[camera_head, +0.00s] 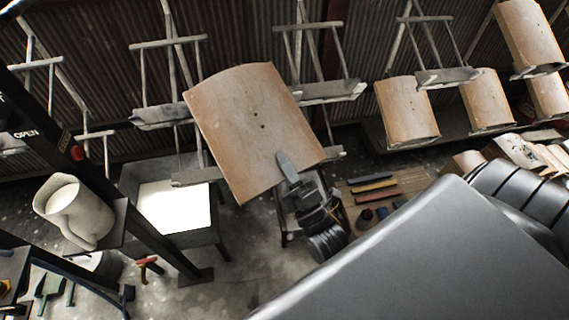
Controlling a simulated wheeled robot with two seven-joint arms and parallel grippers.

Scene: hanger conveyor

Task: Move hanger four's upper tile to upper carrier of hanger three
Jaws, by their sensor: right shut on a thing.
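A curved tan tile (250,120) is held tilted in the middle of the head view. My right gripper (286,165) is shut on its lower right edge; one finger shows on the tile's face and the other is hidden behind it. The tile hides parts of the hangers behind it. An empty upper carrier (160,116) shows left of the tile, and another empty carrier (330,91) shows at its right edge. Whether the tile touches either cannot be told. No hanger numbers are legible. My left gripper is not in view.
Tiles (407,110) (487,102) (530,38) hang at the right.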

